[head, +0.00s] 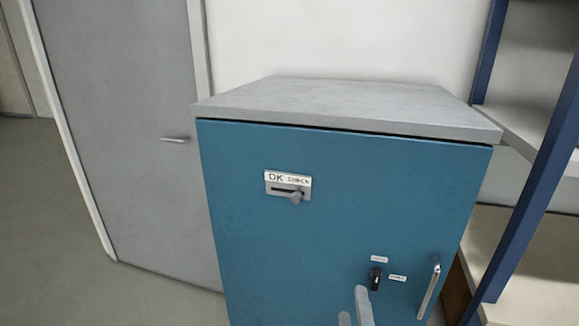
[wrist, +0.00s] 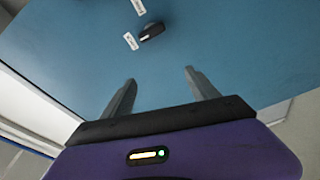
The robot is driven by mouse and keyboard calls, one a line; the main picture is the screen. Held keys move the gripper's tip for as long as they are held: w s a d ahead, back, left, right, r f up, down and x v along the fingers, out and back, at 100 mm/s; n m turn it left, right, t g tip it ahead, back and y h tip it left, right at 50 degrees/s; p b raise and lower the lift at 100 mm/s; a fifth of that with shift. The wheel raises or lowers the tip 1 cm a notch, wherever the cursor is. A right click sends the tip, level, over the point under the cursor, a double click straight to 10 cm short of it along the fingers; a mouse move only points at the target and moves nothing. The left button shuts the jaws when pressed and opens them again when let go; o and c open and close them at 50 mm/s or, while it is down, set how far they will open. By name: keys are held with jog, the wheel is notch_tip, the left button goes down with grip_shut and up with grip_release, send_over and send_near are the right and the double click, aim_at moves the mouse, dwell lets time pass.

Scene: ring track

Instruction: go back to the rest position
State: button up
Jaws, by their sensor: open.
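My gripper (wrist: 160,88) is open and empty in the wrist view, its two grey fingers spread apart in front of a blue cabinet face. In the head view the fingertips of my gripper (head: 352,303) show at the bottom, below a small black knob (head: 375,279) on the blue cabinet (head: 290,240). The knob also shows in the wrist view (wrist: 151,32), beyond the fingers and apart from them, with two small white labels beside it.
The cabinet has a grey top (head: 345,100), a slider with a label (head: 288,187) and a vertical metal handle (head: 429,288). A grey door (head: 130,120) stands at left. A blue-framed shelf (head: 530,190) is close at right. Open floor (head: 40,220) lies at far left.

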jog(key=s+d+m+g, duration=0.1)
jog(key=s+m, duration=0.3)
jog(key=s, duration=0.8)
jog(key=s+d+f+m+g+y, duration=0.1)
jog(key=s+d+m, duration=0.2)
jog(key=s, duration=0.9)
jog(key=s+d+f+m+g+y, duration=0.1)
jog(key=s+m, duration=0.5)
jog(key=s, duration=0.6)
jog(key=shift+s+d+f+m, duration=0.15)
jog(key=shift+s+d+m, duration=0.15)
jog(key=shift+d, duration=0.5)
